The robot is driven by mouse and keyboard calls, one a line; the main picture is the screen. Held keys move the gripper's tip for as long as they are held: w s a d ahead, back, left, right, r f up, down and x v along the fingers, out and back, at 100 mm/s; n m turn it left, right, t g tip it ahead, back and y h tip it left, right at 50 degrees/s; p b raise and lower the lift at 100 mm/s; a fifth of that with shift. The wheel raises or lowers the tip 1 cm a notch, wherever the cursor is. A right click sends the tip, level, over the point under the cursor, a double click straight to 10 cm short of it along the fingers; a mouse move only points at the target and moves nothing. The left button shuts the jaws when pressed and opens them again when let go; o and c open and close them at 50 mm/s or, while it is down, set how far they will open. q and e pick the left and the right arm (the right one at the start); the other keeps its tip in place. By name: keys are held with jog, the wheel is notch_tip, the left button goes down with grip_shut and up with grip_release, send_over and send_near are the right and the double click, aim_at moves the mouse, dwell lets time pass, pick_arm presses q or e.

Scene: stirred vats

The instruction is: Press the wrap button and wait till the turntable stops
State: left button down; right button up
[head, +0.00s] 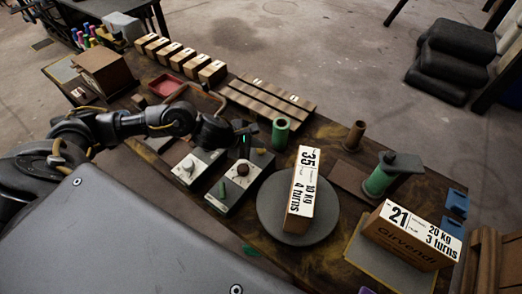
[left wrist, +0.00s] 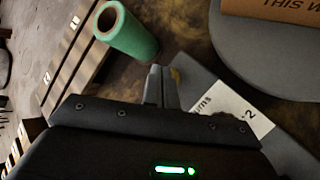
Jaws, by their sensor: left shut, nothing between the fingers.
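A cardboard box (head: 301,190) marked 35, 10 kg and 4 turns stands on the round grey turntable (head: 268,222); the turntable also shows in the left wrist view (left wrist: 275,80). I cannot make out a wrap button for sure. My right gripper is out of view.
A green roll (head: 281,132) stands behind my gripper, near a slotted wooden rack (head: 268,101). A box marked 21 (head: 408,238) lies at right. A green roll on a stand (head: 378,182) is behind the turntable.

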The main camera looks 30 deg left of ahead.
pick_arm(q)
jog(key=shift+f+b, duration=0.7)
jog(key=shift+b, duration=0.15)
dwell(1.0)
dwell(0.3)
jog(key=shift+r+p, duration=0.65)
jog(key=shift+r, duration=0.4)
